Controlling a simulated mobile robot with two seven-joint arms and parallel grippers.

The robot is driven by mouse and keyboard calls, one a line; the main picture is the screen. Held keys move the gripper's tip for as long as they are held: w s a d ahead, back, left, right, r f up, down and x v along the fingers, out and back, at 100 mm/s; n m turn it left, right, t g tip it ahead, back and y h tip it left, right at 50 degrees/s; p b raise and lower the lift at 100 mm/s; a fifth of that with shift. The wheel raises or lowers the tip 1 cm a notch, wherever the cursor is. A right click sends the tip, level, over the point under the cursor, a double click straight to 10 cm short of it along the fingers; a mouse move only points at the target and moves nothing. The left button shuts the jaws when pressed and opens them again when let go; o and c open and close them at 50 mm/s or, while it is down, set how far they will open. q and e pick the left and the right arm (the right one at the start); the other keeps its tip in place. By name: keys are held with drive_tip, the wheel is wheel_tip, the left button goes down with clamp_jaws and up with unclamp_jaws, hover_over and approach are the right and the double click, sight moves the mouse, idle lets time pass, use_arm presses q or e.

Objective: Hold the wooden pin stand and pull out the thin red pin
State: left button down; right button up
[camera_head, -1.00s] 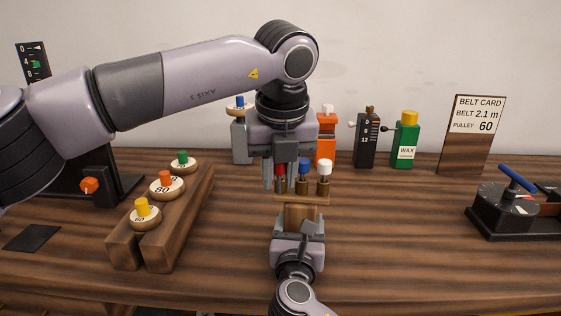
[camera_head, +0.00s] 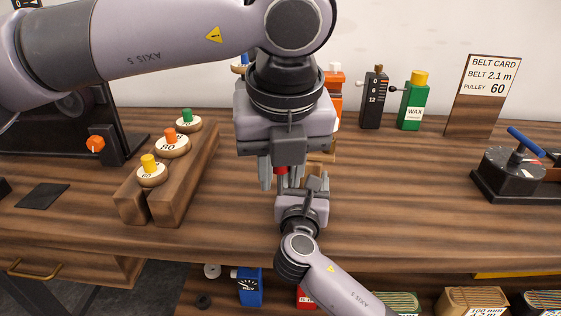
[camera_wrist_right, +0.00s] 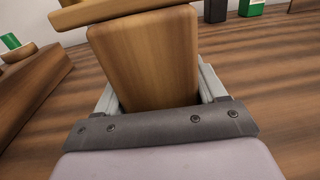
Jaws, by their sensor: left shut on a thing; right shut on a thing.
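My left gripper (camera_head: 280,174) points down in the head view and is shut on the red pin (camera_head: 281,170). Only a little of the red shows between the fingers; I cannot tell whether its lower end is in the stand. My right gripper (camera_head: 315,184) is just in front and below. In the right wrist view it is shut on the wooden pin stand (camera_wrist_right: 145,58), with fingers on both sides of the post. The stand's top board (camera_wrist_right: 112,14) shows at the upper edge. In the head view most of the stand and the other pins are hidden behind my grippers.
A wooden rack with several pulleys (camera_head: 172,145) stands to the left. An orange bottle (camera_head: 335,82), a dark scaled block (camera_head: 373,100), a green wax bottle (camera_head: 414,105) and the belt card (camera_head: 487,85) stand behind. A blue-handled device (camera_head: 515,170) is at right. Bare table lies between.

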drive_tip(key=shift+f, duration=0.1)
use_arm(q)
drive_tip(key=c, duration=1.7)
unclamp_jaws()
clamp_jaws()
drive_tip(key=shift+r, duration=0.3)
drive_tip(key=shift+r, duration=2.2)
